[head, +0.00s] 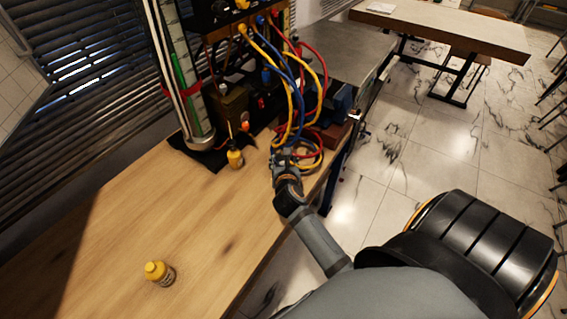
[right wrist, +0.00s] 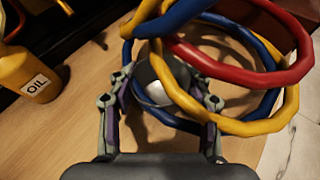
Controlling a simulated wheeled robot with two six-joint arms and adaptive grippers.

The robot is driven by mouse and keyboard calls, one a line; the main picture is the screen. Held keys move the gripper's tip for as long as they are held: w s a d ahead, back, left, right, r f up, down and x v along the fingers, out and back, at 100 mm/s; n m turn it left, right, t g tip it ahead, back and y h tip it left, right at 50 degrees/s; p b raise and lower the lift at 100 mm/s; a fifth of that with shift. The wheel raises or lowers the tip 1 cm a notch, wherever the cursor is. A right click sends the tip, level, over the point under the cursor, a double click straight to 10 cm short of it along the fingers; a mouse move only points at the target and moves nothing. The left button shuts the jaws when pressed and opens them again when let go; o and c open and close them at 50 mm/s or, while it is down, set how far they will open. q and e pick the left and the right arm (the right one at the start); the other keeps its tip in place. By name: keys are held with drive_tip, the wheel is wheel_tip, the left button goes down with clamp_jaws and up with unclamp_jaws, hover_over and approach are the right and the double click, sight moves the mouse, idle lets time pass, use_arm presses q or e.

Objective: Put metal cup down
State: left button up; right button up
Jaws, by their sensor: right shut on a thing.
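In the right wrist view, a grey metal cup (right wrist: 158,92) sits between the two fingers of my right gripper (right wrist: 161,100), which is shut on it. Hoses cover part of the cup, so its full outline and how near its base is to the table are hard to tell. In the head view my right gripper (head: 284,160) is over the right edge of the wooden table (head: 170,220), just under the hanging hoses. I cannot make out the cup there. My left gripper is not in view.
Looped blue, red and yellow hoses (head: 300,95) hang from the rig right around my gripper. A yellow oil bottle (right wrist: 35,75) stands to its left, also seen in the head view (head: 235,158).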

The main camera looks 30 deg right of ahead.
drive_tip(key=shift+w+r, duration=0.1)
drive_tip(key=shift+r, duration=0.5)
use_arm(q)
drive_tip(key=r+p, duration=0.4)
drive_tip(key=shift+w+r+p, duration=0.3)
use_arm(e)
drive_tip(key=s+r, duration=1.2)
drive_tip(key=s, duration=0.2)
drive_tip(key=shift+d, duration=0.2)
drive_tip(key=shift+f, duration=0.1)
